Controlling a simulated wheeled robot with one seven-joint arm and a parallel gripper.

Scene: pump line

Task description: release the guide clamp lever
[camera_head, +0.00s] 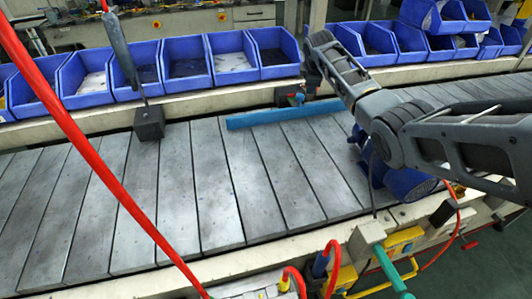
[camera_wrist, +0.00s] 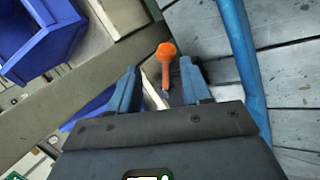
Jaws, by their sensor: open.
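The guide clamp lever (camera_wrist: 166,68) is orange with a round knob, and shows in the wrist view between and just beyond my fingertips. A small red-orange bit by my gripper in the head view (camera_head: 292,96) looks like the same lever. My gripper (camera_wrist: 159,72) is open, with one blue finger on each side of the lever and visible gaps to both. In the head view my gripper (camera_head: 301,95) is small and partly hidden at the conveyor's far edge. The lever's base is dark and partly hidden by my right finger. The blue guide bar (camera_head: 285,112) lies beside it.
Several blue bins (camera_head: 185,68) line the shelf behind the conveyor (camera_head: 190,200). A dark block with a post (camera_head: 148,122) stands on the slats at left. A red cable (camera_head: 85,140) crosses the head view. A blue motor (camera_head: 410,184) sits at the near edge below my arm.

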